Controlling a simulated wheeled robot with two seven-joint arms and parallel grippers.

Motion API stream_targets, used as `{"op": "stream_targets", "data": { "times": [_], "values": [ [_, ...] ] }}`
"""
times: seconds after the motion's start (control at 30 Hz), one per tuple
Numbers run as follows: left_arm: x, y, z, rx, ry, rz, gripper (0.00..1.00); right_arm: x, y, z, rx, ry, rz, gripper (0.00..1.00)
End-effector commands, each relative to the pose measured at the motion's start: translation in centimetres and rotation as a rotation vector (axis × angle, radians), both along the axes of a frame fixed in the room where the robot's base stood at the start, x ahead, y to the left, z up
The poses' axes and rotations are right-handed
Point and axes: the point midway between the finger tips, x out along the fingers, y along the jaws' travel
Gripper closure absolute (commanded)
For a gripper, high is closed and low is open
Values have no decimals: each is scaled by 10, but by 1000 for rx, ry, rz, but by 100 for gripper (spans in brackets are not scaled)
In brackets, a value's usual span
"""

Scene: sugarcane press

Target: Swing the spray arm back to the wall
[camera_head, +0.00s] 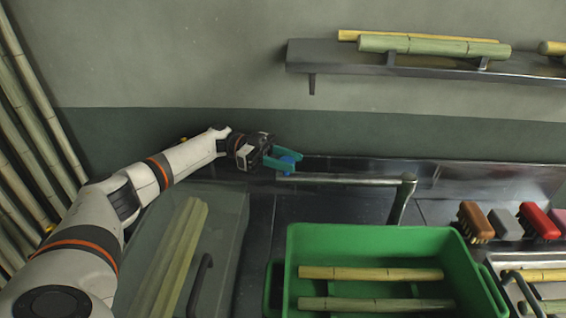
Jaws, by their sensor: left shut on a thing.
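The spray arm (345,179) is a grey metal tube that runs sideways above the dark counter. Its right end bends down into an upright post (402,203). A blue piece (288,166) sits at its left end. My left gripper (285,163), with teal fingers, comes in from the left and is shut on this blue end of the spray arm. The fingers partly cover the blue piece. My right gripper is not in view.
A green crate (375,234) holding cane stalks stands in front of the spray arm. Brushes (475,221) lie at the right. A wall shelf (420,67) with cane hangs above. A clear-sided bin (225,215) with cane is under my left arm.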

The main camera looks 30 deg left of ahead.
Motion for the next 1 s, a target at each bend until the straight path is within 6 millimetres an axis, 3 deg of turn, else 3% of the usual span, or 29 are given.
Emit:
{"op": "stream_targets", "data": {
  "times": [0.37,0.4,0.5,0.83,1.0],
  "values": [
    [2,2,0,4,-4,9,100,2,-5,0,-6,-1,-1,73],
    [2,2,0,4,-4,9,60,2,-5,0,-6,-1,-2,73],
    [2,2,1,3,-4,8,46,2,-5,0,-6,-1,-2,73],
    [1,4,0,2,-4,5,46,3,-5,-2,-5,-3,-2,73],
    [-1,27,-3,4,-5,10,46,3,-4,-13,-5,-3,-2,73]
  ]
}}
